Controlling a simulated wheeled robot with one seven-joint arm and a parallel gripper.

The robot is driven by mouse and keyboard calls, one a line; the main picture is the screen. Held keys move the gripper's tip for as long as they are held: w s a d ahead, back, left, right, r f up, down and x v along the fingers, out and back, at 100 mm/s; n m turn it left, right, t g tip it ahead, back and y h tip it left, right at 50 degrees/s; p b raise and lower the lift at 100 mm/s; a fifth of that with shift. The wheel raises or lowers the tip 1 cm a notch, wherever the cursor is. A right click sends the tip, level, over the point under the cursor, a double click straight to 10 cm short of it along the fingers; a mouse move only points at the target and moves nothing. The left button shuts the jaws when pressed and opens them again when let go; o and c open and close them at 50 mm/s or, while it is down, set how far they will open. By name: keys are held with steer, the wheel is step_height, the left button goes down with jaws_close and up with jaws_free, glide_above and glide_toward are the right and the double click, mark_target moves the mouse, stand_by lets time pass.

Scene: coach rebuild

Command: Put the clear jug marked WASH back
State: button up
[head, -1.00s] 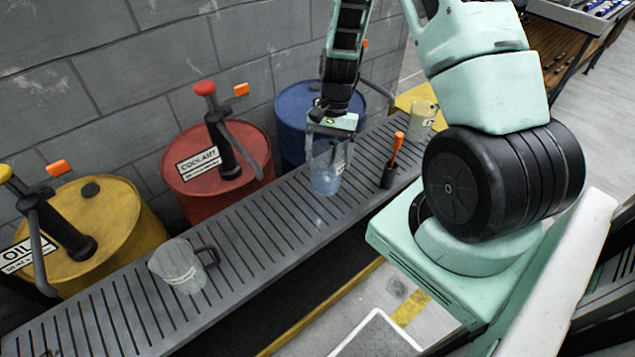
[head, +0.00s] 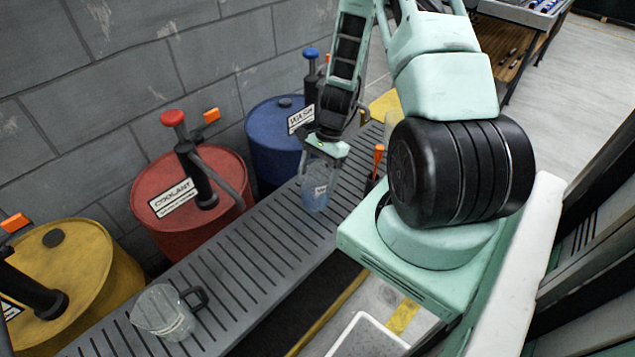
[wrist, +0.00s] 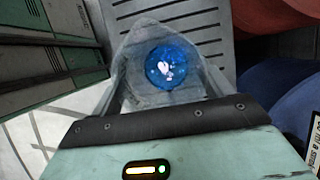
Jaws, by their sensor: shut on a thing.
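The clear jug marked WASH (head: 315,194) holds blue liquid and is in my gripper, over the slatted grey shelf near the blue drum. My gripper (head: 323,163) is shut on its upper part from above. In the wrist view the jug (wrist: 157,72) is seen from above, with the blue liquid inside; I cannot tell whether its base touches the shelf. The blue drum (head: 272,140) has a WASH label and a blue-topped pump, partly hidden behind my arm.
The slatted shelf (head: 245,262) runs along the drums. Another clear jug (head: 165,312) stands on it at the lower left. A red COOLANT drum (head: 165,215) and a yellow drum (head: 95,265) stand behind. An orange-handled tool (head: 378,160) is right of the held jug.

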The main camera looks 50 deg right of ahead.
steer(key=shift+f, duration=1.8)
steer(key=shift+f, duration=0.15)
